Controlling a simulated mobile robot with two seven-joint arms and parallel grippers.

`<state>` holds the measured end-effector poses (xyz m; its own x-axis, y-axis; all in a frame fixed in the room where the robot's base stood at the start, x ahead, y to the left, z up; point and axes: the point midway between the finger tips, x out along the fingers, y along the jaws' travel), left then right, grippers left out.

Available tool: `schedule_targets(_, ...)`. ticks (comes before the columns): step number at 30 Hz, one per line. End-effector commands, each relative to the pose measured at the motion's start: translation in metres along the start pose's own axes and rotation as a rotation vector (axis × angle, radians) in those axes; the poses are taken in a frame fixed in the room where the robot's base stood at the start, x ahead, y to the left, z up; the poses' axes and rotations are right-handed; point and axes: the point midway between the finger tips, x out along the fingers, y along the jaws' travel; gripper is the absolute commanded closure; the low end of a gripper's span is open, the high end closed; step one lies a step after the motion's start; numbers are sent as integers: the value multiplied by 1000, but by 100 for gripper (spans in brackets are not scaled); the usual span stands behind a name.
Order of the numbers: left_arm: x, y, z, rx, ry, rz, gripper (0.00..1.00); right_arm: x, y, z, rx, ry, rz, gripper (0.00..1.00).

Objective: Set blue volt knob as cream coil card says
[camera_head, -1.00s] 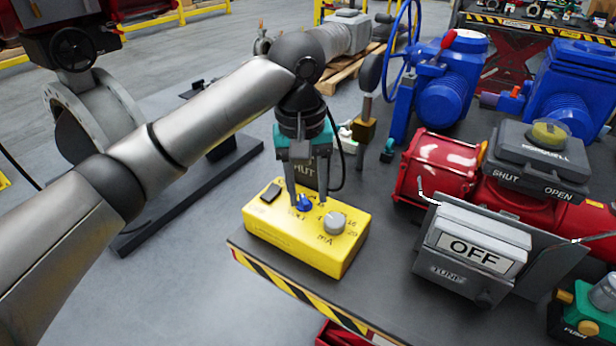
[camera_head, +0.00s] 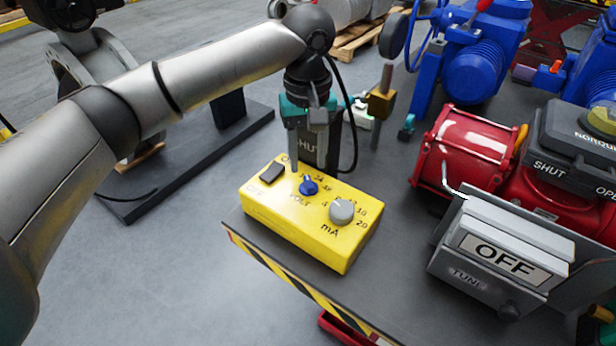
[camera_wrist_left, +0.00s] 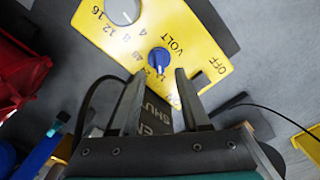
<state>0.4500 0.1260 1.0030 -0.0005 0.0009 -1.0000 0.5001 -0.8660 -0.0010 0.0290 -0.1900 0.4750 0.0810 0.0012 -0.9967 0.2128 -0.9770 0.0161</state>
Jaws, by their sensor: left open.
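The yellow meter box (camera_head: 290,235) sits near the front edge of the dark bench. Its small blue VOLT knob (camera_head: 308,186) stands between a dark switch and a grey mA knob; printed numbers surround it. The blue knob also shows in the left wrist view (camera_wrist_left: 158,61). My left gripper (camera_head: 308,160) is open and empty, pointing down just behind and above the blue knob. In the left wrist view its fingers (camera_wrist_left: 156,77) are apart, with the knob just beyond the tips. The knob's exact setting is too small to read. I cannot make out a cream coil card.
A dark SHUT plate (camera_head: 312,145) stands behind the box. To the right are a grey unit with an OFF sign (camera_head: 505,262) and a red actuator (camera_head: 465,150). Blue actuators stand farther back.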

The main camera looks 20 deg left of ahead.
Motion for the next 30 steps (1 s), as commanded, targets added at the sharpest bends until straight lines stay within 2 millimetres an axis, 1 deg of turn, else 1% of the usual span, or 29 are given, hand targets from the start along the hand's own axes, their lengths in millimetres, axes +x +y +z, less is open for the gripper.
schedule_targets(1,12,0,0,-1,0,-1,54,5,0,-4,0,7,0,50)
schedule_targets(3,23,-1,0,-1,-1,-2,54,8,0,-7,0,13,1,50)
schedule_targets(7,36,0,0,-1,-1,-1,54,11,1,-8,0,17,1,50)
schedule_targets(12,43,0,0,-1,1,1,54,12,0,-8,-1,17,1,50)
schedule_targets(19,43,0,0,0,1,1,54,12,0,-8,-1,16,0,50)
schedule_targets(20,43,0,0,-1,1,1,56,12,0,-8,-1,16,0,50)
schedule_targets(30,43,0,0,0,0,1,94,12,0,-6,-1,12,0,50)
